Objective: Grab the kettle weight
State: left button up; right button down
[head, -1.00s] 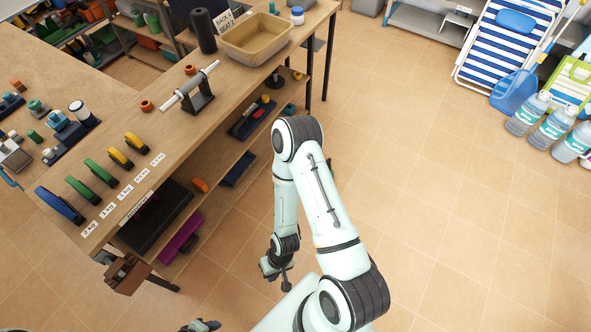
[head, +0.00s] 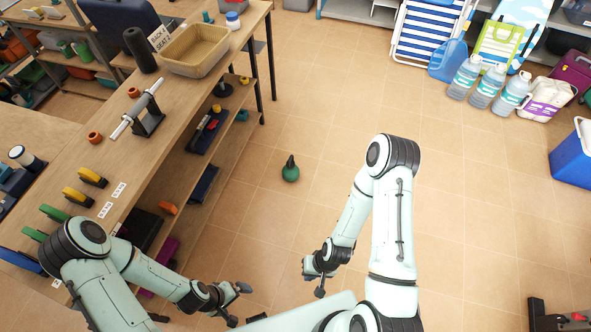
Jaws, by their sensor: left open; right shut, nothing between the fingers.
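A small green kettle weight (head: 290,173) with a dark handle stands on the tiled floor, right of the wooden bench and near the middle of the head view. My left gripper (head: 238,303) is open and empty, low in the picture, below and left of the weight and apart from it. My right gripper (head: 318,278) is shut and empty, below and a little right of the weight, also apart from it.
The long wooden bench (head: 110,160) with a lower shelf runs along the left, with a wicker basket (head: 195,67) on top. Water bottles (head: 487,87) and a blue cooler (head: 573,158) stand at the right. The floor around the weight is clear.

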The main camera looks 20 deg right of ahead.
aim_at(289, 175)
jog(key=z, duration=0.55)
jog(key=u, duration=0.6)
jog(key=i+l+u, duration=0.3)
jog(key=l+u, duration=0.25)
jog(key=i+l+u, duration=0.15)
jog(key=l+u, duration=0.15)
jog(key=l, duration=0.15)
jog(key=i+l, duration=0.15)
jog(key=l, duration=0.2)
jog(key=i+l+u, duration=0.1)
jog(key=l, duration=0.25)
jog(key=i+l, duration=0.15)
jog(key=l, duration=0.2)
jog(key=i+l, duration=0.5)
jog(key=i+u, duration=0.05)
